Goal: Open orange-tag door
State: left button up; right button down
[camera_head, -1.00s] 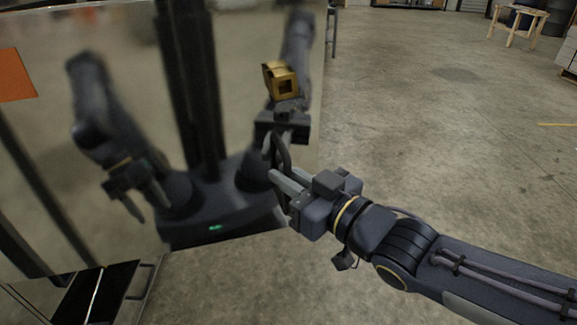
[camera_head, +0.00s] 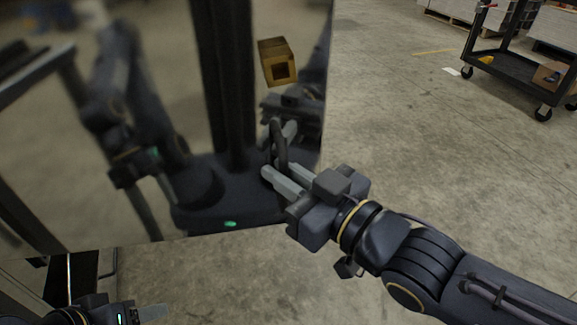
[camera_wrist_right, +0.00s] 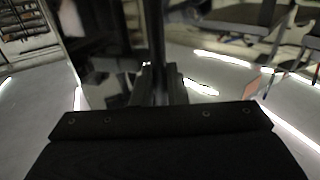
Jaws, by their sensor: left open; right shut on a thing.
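The door (camera_head: 225,40) is a mirror-like metal panel filling the upper left of the head view, standing at an angle with floor showing past its right edge. It carries reflections of my arms and body. A black loop handle (camera_head: 279,142) is near its right edge, below a brass-coloured block (camera_head: 278,62). My right gripper (camera_head: 283,178) is shut on the handle; in the right wrist view a dark vertical bar (camera_wrist_right: 156,50) stands between the fingers. My left gripper (camera_head: 142,314) is open and empty at the bottom left, partly cut off.
A black wheeled cart (camera_head: 520,75) with a cardboard box (camera_head: 553,76) stands at the upper right. The concrete floor (camera_head: 420,140) between it and the door is clear. A dark frame (camera_head: 60,280) is below the door at the lower left.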

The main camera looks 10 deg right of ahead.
jog(key=shift+s+a, duration=0.15)
jog(key=shift+s, duration=0.55)
jog(key=c, duration=1.6)
grip_release()
jog(key=shift+o, duration=0.2)
jog(key=shift+w, duration=0.1)
jog(key=p+v, duration=0.3)
jog(key=v, duration=0.4)
jog(key=shift+s+d+p, duration=0.2)
jog(key=shift+s+p, duration=0.15)
jog(key=shift+p, duration=0.05)
